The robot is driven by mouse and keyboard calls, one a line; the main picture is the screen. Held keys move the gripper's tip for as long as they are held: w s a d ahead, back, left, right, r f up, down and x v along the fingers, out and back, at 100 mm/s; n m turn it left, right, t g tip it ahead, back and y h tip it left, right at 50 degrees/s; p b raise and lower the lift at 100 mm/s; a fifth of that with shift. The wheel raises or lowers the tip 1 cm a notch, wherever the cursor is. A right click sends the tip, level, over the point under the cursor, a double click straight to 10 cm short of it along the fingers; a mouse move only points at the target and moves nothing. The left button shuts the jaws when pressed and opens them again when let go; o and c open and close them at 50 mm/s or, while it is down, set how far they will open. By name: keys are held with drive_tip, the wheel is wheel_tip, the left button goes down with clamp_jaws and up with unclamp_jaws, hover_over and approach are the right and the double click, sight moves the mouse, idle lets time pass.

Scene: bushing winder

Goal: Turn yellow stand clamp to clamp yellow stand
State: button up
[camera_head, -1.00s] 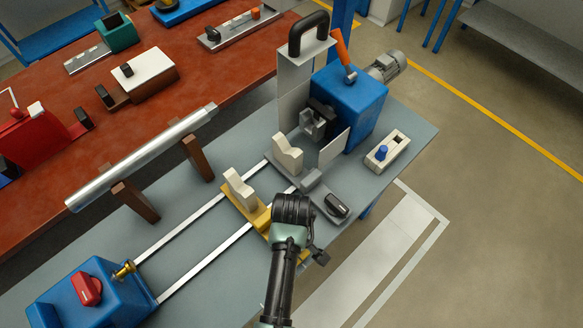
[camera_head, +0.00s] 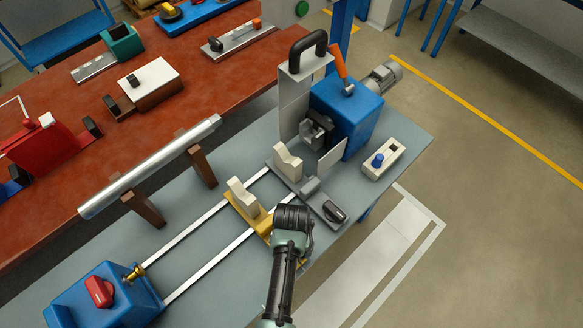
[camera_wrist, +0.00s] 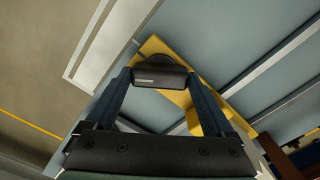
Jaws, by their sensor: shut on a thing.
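The yellow stand (camera_head: 237,207) sits across the two pale rails at the front of the grey bench, with a cream V-shaped block (camera_head: 243,197) on it. In the wrist view its yellow base (camera_wrist: 155,46) runs behind my fingertips. The yellow stand clamp shows in the wrist view as a black handle (camera_wrist: 160,77) lying crosswise between my fingertips. My gripper (camera_wrist: 160,79) is shut on this handle. In the head view my gripper's wrist (camera_head: 291,220) hides the clamp and the stand's near end.
A grey stand (camera_head: 286,163) with a cream block and its black-handled clamp (camera_head: 334,211) are close to my gripper's right. A blue motor unit (camera_head: 347,112) stands behind. A blue tailstock (camera_head: 105,290) is at lower left. A metal bar (camera_head: 150,168) rests on brown supports.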

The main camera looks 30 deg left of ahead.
drive_tip(key=shift+r+m+p, duration=0.1)
drive_tip(key=shift+m+p, duration=0.2)
drive_tip(key=shift+m, duration=1.2)
drive_tip(key=o, duration=1.1)
wheel_tip(320, 180, up, 13)
drive_tip(key=shift+f, duration=0.1)
drive_tip(key=shift+w, duration=0.15)
